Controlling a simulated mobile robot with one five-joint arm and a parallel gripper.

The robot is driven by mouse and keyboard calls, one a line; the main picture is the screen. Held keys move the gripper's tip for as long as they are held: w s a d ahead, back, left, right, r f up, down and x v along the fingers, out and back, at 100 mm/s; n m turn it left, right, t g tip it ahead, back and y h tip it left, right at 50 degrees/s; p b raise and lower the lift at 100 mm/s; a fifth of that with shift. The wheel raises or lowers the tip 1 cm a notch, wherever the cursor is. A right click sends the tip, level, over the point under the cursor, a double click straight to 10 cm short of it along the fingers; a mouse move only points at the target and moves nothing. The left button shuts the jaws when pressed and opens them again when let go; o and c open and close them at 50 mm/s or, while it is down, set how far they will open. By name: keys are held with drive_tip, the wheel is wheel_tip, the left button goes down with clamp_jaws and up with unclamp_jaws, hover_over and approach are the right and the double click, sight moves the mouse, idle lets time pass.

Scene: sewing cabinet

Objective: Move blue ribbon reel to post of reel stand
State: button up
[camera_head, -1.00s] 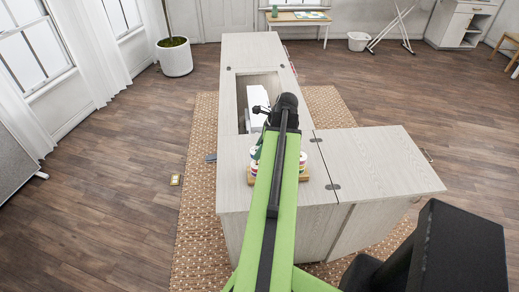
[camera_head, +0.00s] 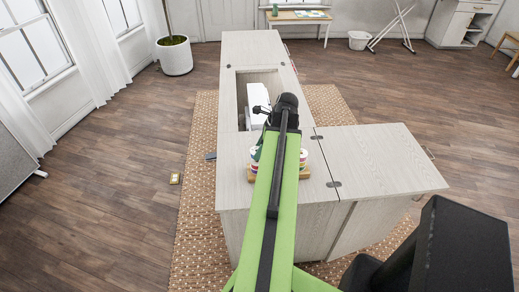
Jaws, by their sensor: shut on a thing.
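My green arm reaches forward over the sewing cabinet (camera_head: 320,165). My gripper (camera_head: 284,112) is at the arm's far end, above the cabinet top, and its fingers are mostly hidden behind the arm. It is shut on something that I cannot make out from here. The reel stand (camera_head: 251,176) is on the cabinet top under my arm, with a brown base and coloured reels showing on both sides of the arm. Its middle and post are hidden by the arm. I cannot pick out the blue ribbon reel.
A white sewing machine (camera_head: 257,100) sits in the cabinet's recess, close to my gripper. The cabinet's right leaf (camera_head: 385,160) is bare. A woven rug (camera_head: 195,215) lies under the cabinet. A planter (camera_head: 174,57) stands at the back left.

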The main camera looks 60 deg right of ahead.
drive_tip(key=shift+f+b, duration=0.8)
drive_tip(key=shift+f, duration=0.1)
drive_tip(key=o, duration=1.4)
drive_tip(key=p+v, duration=1.6)
drive_tip(key=v, duration=0.1)
drive_tip(key=shift+r, duration=0.25)
